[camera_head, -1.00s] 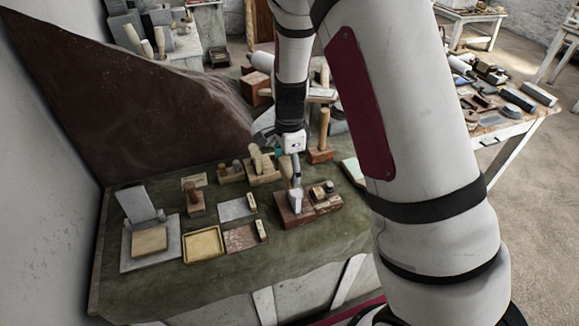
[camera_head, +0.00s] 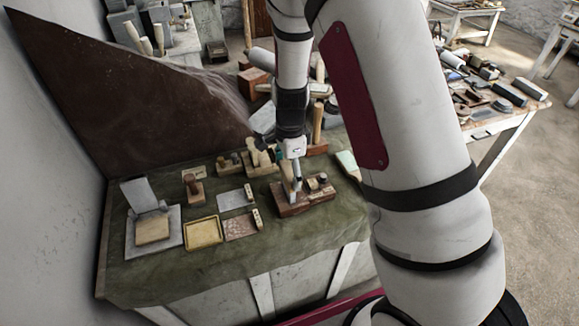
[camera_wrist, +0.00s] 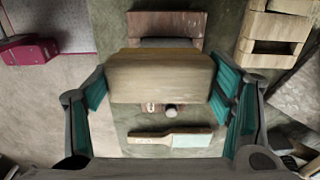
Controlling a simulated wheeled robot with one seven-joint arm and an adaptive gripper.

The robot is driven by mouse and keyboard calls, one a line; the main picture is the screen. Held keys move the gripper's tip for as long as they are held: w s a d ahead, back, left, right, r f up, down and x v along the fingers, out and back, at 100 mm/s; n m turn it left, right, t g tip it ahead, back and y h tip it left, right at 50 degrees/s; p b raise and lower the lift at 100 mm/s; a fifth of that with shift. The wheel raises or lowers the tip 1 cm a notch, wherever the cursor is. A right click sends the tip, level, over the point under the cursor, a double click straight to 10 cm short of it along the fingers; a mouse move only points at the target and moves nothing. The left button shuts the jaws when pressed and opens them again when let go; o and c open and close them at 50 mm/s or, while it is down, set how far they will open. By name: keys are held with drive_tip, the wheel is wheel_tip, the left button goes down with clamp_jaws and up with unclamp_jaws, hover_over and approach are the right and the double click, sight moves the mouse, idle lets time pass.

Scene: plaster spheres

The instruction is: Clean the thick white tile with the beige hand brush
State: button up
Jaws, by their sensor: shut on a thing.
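My gripper (camera_wrist: 160,95) is shut on a beige wooden block, which I take to be the hand brush (camera_wrist: 160,78). The block fills the middle of the wrist view between the teal finger pads; I see no bristles. In the head view my gripper (camera_head: 297,180) is low over a reddish-brown block or tray (camera_head: 290,209) on the table; whether the held piece touches it I cannot tell. A pale flat tile (camera_head: 235,199) lies to the left. A larger pale slab (camera_head: 133,236) lies farther left. I cannot tell which is the thick white tile.
The table has a green cloth (camera_head: 290,250). A brown sheet (camera_head: 120,90) rises at the back left. The cloth's front strip is clear.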

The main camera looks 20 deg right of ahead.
drive_tip(key=shift+w, duration=0.1)
drive_tip(key=shift+w+r+b, duration=0.25)
drive_tip(key=shift+w+r, duration=0.05)
drive_tip(key=shift+w, duration=0.25)
drive_tip(key=shift+w+r+b, duration=0.2)
drive_tip(key=shift+w+r, duration=0.1)
drive_tip(key=shift+w, duration=0.25)
drive_tip(key=shift+r, duration=0.15)
drive_tip(key=shift+r+p, duration=0.4)
drive_tip(key=shift+r, duration=0.8)
drive_tip(key=shift+r+p, duration=0.5)
drive_tip(key=shift+r, duration=1.5)
